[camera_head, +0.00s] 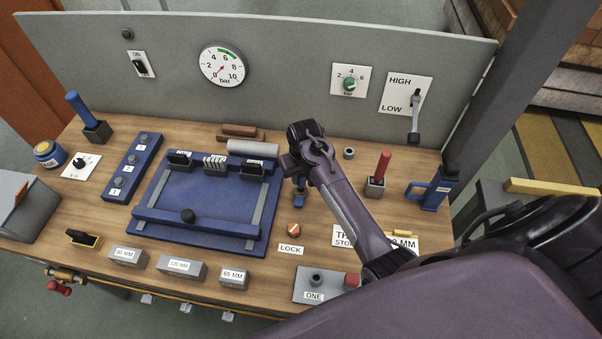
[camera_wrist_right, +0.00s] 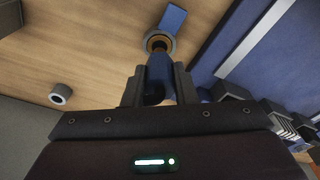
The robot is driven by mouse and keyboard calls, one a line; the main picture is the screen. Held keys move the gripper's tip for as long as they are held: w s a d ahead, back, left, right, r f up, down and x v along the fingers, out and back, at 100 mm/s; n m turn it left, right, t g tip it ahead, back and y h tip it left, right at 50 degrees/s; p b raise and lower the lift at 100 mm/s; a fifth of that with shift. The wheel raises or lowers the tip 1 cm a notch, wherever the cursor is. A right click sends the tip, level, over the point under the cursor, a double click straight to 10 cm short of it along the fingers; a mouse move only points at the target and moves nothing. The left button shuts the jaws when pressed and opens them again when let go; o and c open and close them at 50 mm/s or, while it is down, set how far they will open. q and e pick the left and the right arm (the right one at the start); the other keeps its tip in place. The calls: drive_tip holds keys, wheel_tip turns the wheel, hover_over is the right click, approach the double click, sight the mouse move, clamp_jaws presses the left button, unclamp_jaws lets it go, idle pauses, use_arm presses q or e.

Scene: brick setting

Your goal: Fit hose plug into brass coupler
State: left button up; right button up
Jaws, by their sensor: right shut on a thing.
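My right gripper (camera_head: 298,176) points down over the bench, right of the blue fixture; it also shows in the wrist view (camera_wrist_right: 159,84). It is shut on the hose plug, a blue cylinder (camera_wrist_right: 160,68) between its two fingers. Directly beyond the plug's end is the brass coupler (camera_wrist_right: 158,42), a ring with a brass-coloured inside and a blue tab. Plug and ring overlap in the wrist view; I cannot tell whether the plug is inside it. In the head view a small blue part (camera_head: 300,199) shows below the gripper, partly hidden. My left gripper is not in view.
The blue clamp fixture (camera_head: 205,195) stands close on the left. An orange LOCK knob (camera_head: 295,230) is in front. A grey ring (camera_head: 349,153), a red-handled tool (camera_head: 380,168) and a blue tool (camera_head: 435,190) stand to the right. A grey panel (camera_head: 290,75) closes the back.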

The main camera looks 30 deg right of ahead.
sight(301, 182)
drive_tip(key=shift+f, duration=0.2)
idle(0.3)
drive_tip(key=shift+f+b, duration=0.7)
drive_tip(key=shift+f, duration=0.8)
drive_tip(key=o, duration=1.5)
drive_tip(key=shift+f, duration=0.1)
drive_tip(key=shift+c, duration=0.2)
drive_tip(key=shift+r+p, duration=1.1)
drive_tip(key=shift+r, duration=1.95)
